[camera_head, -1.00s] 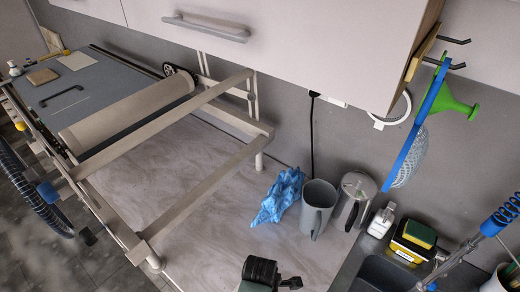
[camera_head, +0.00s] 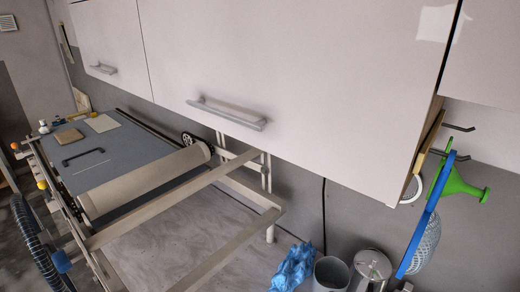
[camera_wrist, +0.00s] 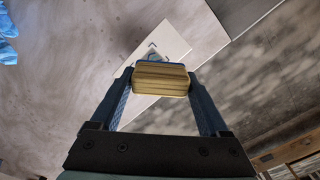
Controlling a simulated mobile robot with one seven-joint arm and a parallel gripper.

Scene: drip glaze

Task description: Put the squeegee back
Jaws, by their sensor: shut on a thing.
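In the wrist view my gripper (camera_wrist: 160,82) is shut on a tan, wood-coloured block, which looks like the squeegee (camera_wrist: 160,76). The block sits crosswise between the blue fingers; most of its far side is hidden. A small blue part shows just beyond it, and I cannot tell what it belongs to. Past it is a pale panel (camera_wrist: 188,38) with dark angular marks or hooks near the block. I cannot tell whether the block touches the panel. My gripper is not in the head view.
A green funnel (camera_head: 458,187) hangs by the strainer. A wall cabinet (camera_head: 290,80) overhangs the counter. A framed table (camera_head: 130,165) with a roller fills the left. Blue gloves (camera_head: 292,268), a grey mug (camera_head: 330,274) and a metal jug (camera_head: 371,268) stand at the bottom.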

